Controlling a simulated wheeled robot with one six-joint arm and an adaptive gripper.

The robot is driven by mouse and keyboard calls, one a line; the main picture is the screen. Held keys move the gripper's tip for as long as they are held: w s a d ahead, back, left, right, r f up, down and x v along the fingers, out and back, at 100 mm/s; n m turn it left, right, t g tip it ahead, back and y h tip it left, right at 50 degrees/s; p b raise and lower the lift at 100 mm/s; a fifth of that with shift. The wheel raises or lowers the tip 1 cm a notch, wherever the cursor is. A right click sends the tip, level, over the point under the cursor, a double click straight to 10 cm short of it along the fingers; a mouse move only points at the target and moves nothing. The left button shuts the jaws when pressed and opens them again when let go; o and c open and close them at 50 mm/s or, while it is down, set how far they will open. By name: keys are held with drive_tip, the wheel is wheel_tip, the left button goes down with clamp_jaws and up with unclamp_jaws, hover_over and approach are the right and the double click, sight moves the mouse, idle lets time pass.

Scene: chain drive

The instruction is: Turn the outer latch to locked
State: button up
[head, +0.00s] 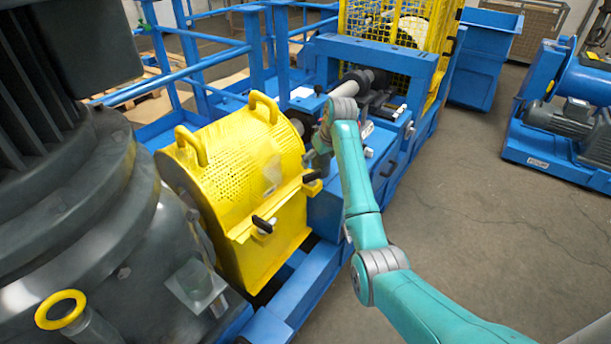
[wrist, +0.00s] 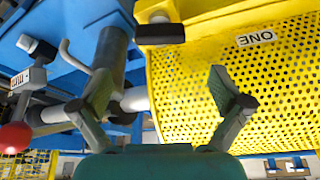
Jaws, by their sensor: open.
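The yellow perforated chain guard (head: 245,165) carries two latches with black handles on its front flange. One latch (head: 264,224) is at the near end of the flange. The other latch (head: 312,177) is at the far end, close below my gripper (head: 318,150). I cannot tell from the pictures which one is called outer. In the wrist view a black latch handle (wrist: 160,33) lies across the top, on a grey mount at the guard's edge. My gripper (wrist: 162,88) is open and empty, its fingers apart and not visibly touching the handle.
A grey shaft (wrist: 134,99) runs beside the guard. A red knob (wrist: 15,136) and a small black-handled part (wrist: 38,48) show at left in the wrist view. Blue framework (head: 375,45) stands behind. The floor (head: 480,210) at right is clear.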

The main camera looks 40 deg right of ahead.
sight(312, 173)
drive_tip(key=x, duration=0.9)
drive_tip(key=shift+f, duration=0.25)
